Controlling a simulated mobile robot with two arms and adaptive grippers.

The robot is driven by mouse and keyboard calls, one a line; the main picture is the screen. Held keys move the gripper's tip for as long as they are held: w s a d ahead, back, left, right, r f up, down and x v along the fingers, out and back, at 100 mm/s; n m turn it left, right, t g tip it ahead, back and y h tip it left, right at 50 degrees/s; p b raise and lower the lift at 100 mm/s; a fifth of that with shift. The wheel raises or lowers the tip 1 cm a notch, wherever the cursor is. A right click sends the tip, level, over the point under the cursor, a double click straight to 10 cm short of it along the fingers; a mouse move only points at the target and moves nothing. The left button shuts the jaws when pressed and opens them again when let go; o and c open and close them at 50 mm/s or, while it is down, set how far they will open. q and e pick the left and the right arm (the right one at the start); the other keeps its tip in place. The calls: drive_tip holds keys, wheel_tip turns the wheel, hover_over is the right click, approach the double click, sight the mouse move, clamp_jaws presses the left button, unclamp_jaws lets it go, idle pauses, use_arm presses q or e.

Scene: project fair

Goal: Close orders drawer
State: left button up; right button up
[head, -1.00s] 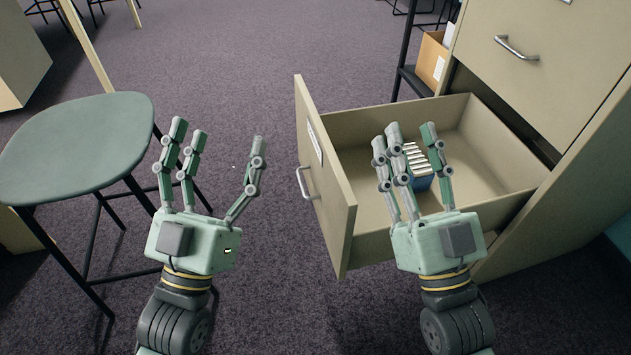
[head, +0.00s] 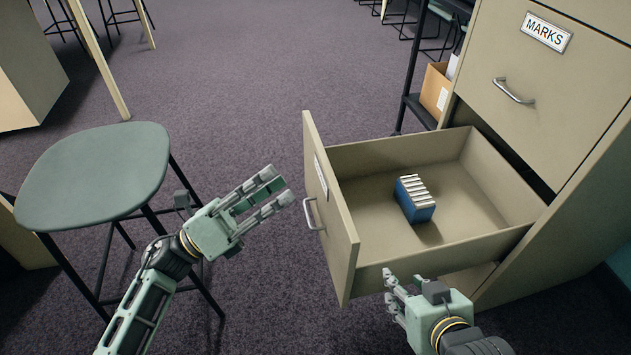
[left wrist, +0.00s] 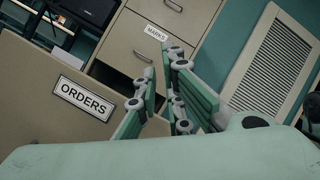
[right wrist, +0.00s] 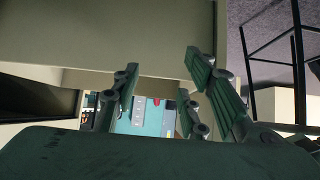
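The orders drawer (head: 340,225) is a beige drawer pulled well out of the cabinet, with a metal handle (head: 313,213) on its front. Its front panel with the ORDERS label (left wrist: 83,99) shows in the left wrist view. My left gripper (head: 281,187) is just left of the drawer front, fingers towards it and apart from the handle. Contact cannot be told.
A blue box (head: 416,200) with pale strips lies inside the drawer. The MARKS drawer (head: 545,85) above is shut. A green stool (head: 95,170) stands at left, behind my left arm. A dark shelf with a cardboard box (head: 433,90) stands beyond the cabinet. Carpet ahead is clear.

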use_arm(q)
drive_tip(key=w+a+f+m+g+y, duration=0.1)
drive_tip(key=a+f+m, duration=0.1)
drive_tip(key=m, duration=0.1)
drive_tip(key=w+a+f+m+g+y+p, duration=0.1)
drive_tip(key=f+m+g, duration=0.1)
drive_tip(key=m, duration=0.1)
drive_tip(key=a+f+m+g+y, duration=0.1)
drive_tip(key=a+f+m+g, duration=0.1)
drive_tip(key=f+m, duration=0.1)
drive_tip(key=shift+w+a+m+p, duration=0.35)
drive_tip(key=shift+w+m, duration=0.05)
drive_tip(key=shift+m, duration=0.2)
clamp_jaws()
approach(329, 189)
drive_tip(key=x, duration=0.7)
drive_tip(key=shift+r, duration=0.15)
use_arm(e)
drive_tip(key=s+d+f+g, duration=0.2)
drive_tip(key=s+g, duration=0.1)
drive_tip(key=s, duration=0.3)
drive_tip(key=s+d+f+g+h, duration=0.1)
drive_tip(key=s+f+g, duration=0.2)
drive_tip(key=s, duration=0.2)
drive_tip(key=shift+s+d+h, duration=0.3)
drive_tip(key=shift+s+d, duration=0.05)
drive_tip(key=shift+s, duration=0.05)
